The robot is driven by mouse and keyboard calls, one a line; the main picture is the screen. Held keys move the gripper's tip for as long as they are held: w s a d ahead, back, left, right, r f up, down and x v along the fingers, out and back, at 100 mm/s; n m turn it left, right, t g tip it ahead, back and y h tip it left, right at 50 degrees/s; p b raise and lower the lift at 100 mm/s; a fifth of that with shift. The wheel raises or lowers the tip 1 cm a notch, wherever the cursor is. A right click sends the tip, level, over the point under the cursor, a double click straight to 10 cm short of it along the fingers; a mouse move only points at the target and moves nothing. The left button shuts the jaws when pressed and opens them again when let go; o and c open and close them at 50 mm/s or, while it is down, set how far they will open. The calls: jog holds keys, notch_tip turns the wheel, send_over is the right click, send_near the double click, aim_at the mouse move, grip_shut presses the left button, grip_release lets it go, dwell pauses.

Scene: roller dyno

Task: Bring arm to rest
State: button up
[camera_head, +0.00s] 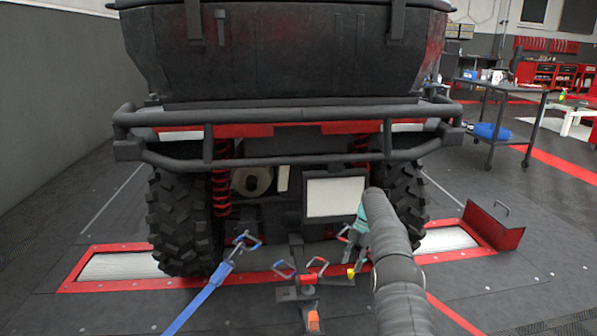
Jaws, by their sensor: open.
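My arm reaches in from the lower right of the head view toward the rear of a black off-road vehicle (270,55). My gripper (350,252) is at the arm's far end, low and just right of the vehicle's centre. It is small here and partly hidden by my arm; it looks open, with nothing clearly held. It is close to the red and blue hooks (300,268) on the floor mount (298,292) behind the vehicle. A blue strap (200,300) with a hook at its upper end runs from the lower left toward the vehicle.
The tyres stand by red-framed rollers (125,265). A black bumper bar (270,115) spans above my gripper, and a pale plate (335,197) hangs close by. A red angled block (493,227) stands at right. A cart (500,90) is farther back. Floor at the lower right is mostly clear.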

jog(key=s+a+r+m+t+h, duration=0.1)
jog(key=s+r+m, duration=0.25)
jog(key=r, duration=0.65)
jog(key=s+a+r+m+t, duration=0.1)
jog(key=s+r+m, duration=0.25)
jog(key=r, duration=0.55)
jog(key=s+a+r+m+t+h, duration=0.1)
jog(key=s+a+r+m+t, duration=0.1)
jog(key=s+r+m, duration=0.7)
jog(key=s+r+m+t, duration=0.1)
jog(key=s+r, duration=0.1)
jog(key=s, duration=0.7)
jog(key=s+r+m+t, duration=0.1)
jog(key=s+r, duration=0.1)
jog(key=s, duration=0.7)
jog(key=s+f+m+t, duration=0.1)
jog(key=s+f+m, duration=0.2)
jog(key=s, duration=0.5)
jog(key=s+f+m+t+h, duration=0.1)
jog(key=s+f+m, duration=0.2)
jog(key=s, duration=0.5)
jog(key=shift+a+f+m, duration=0.35)
jog(key=shift+a+m, duration=0.05)
jog(key=shift+a, duration=0.05)
